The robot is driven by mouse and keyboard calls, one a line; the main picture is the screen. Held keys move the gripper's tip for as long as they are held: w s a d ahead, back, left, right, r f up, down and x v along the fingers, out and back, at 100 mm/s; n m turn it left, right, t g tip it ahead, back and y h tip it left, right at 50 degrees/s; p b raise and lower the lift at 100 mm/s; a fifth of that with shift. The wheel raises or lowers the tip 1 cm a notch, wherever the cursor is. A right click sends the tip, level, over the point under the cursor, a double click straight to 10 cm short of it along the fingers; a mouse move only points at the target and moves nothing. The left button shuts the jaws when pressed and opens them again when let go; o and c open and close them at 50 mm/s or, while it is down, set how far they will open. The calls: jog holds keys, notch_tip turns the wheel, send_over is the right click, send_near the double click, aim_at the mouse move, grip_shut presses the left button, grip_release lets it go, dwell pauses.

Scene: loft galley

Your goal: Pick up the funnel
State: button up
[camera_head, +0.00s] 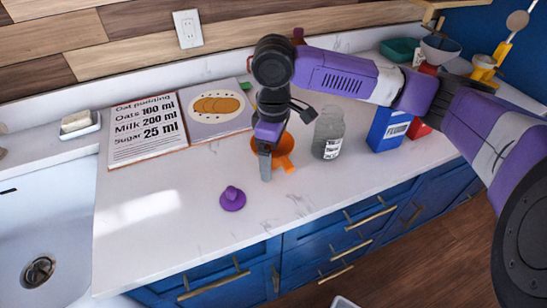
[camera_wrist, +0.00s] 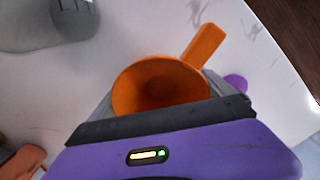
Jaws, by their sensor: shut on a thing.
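The orange funnel (camera_head: 284,146) has a wide round mouth and a flat handle. It is between my gripper's fingers at the middle of the white counter, partly hidden by them. My gripper (camera_head: 265,165) points down and is shut on it. In the wrist view, the funnel (camera_wrist: 160,86) faces the camera with its mouth, a darker hollow inside and its handle to the upper right. Its lower end is hidden, so I cannot tell whether it touches the counter.
A purple knobbed piece (camera_head: 232,200) stands front left of my gripper. A glass jar (camera_head: 328,135) and a blue box (camera_head: 389,129) stand to the right. A recipe board (camera_head: 147,128) lies back left, and a sink (camera_head: 45,225) is at far left. The front-left counter is clear.

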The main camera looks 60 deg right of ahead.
notch_tip(320, 180, up, 18)
jog(key=shift+r, duration=0.15)
dwell(0.6)
